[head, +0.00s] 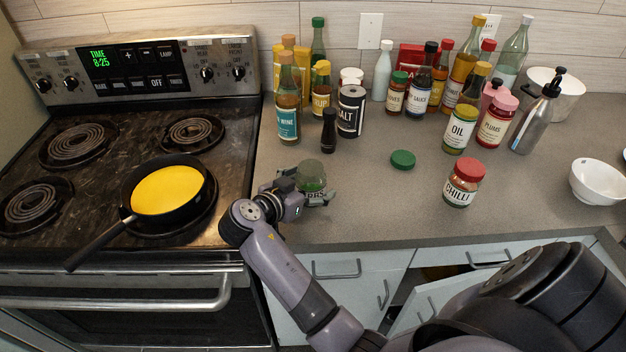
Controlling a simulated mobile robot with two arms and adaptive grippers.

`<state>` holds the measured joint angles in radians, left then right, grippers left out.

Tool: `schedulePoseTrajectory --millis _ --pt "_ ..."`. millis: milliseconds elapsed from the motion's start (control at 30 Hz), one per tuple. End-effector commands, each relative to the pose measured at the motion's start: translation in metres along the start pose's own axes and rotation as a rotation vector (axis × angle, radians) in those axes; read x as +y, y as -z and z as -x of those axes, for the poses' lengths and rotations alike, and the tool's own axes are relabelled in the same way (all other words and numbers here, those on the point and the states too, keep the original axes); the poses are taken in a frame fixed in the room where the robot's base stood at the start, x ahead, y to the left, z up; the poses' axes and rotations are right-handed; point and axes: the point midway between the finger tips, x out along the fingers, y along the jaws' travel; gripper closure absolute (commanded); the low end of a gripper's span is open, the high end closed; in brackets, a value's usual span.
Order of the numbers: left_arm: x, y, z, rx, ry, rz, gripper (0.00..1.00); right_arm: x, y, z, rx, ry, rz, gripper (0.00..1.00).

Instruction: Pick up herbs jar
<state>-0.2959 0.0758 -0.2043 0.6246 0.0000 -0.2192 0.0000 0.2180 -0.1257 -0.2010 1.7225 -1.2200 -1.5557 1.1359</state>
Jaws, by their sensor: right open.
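The herbs jar (311,176) is a small clear jar with green contents. It stands on the counter just right of the stove, and only part of its label shows. My right gripper (313,195) is open at the jar, with its fingers around the jar's lower part. I cannot tell whether the fingers touch the glass. A loose green lid (403,159) lies on the counter to the right of the jar. My left gripper is not in view.
A red-lidded chilli jar (463,184) stands to the right. Several bottles and jars, including the salt canister (351,111), crowd the back. A pan (168,193) with yellow contents sits on the stove at left.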

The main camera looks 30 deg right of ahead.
Motion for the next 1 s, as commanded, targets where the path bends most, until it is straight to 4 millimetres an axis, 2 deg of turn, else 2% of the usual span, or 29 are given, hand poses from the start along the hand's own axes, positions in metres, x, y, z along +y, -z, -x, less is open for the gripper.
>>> schedulePoseTrajectory --millis 100,200,600,1000 --pt "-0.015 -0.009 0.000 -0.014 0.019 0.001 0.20 0.000 0.000 0.000 0.000 0.000 0.000 0.23" --pt "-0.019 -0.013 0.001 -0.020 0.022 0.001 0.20 0.000 0.000 0.000 0.000 0.000 0.000 0.30" --pt "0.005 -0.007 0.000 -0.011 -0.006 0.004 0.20 0.000 0.000 0.000 0.000 0.000 0.000 0.57" --pt "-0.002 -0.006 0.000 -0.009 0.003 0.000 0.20 0.000 0.001 0.000 0.000 0.000 0.000 0.83"
